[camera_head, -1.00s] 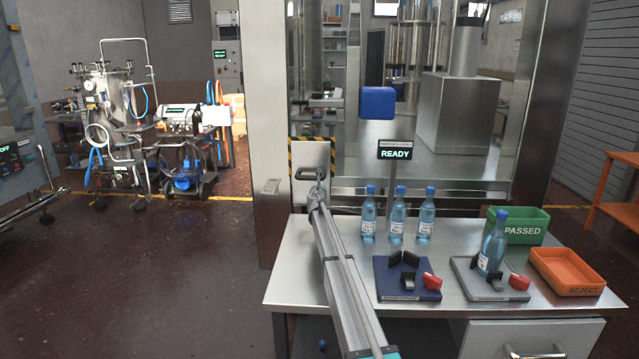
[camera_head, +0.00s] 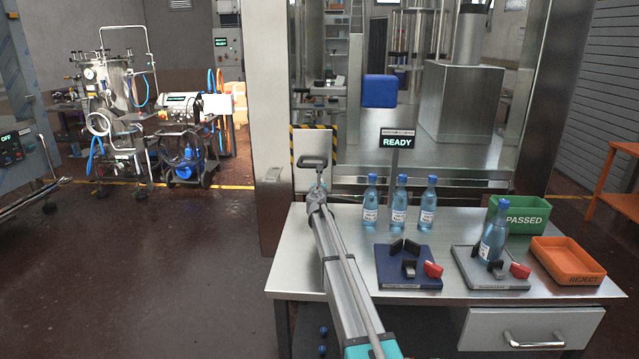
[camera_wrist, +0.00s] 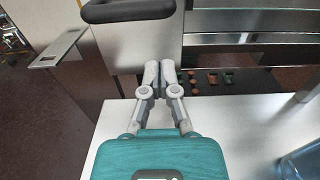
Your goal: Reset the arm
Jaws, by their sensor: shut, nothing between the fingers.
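My gripper (camera_head: 319,188) reaches forward over the left part of the steel table (camera_head: 300,262), at the far end of my grey arm. In the wrist view its two grey fingers (camera_wrist: 160,68) extend from a teal body and are closed together with nothing between them. A black handle (camera_head: 313,161) on a panel with hazard stripes lies just beyond the fingertips. In the wrist view this handle (camera_wrist: 130,10) is above and left of the fingertips, with a visible gap.
Several blue bottles are on the table: a row (camera_head: 398,207) at the back and one (camera_head: 493,240) on a grey fixture (camera_head: 490,280). A blue fixture (camera_head: 405,281), green PASSED bin (camera_head: 520,220) and orange REJECT bin (camera_head: 567,277) stand there too. A READY sign (camera_head: 397,142) rises behind.

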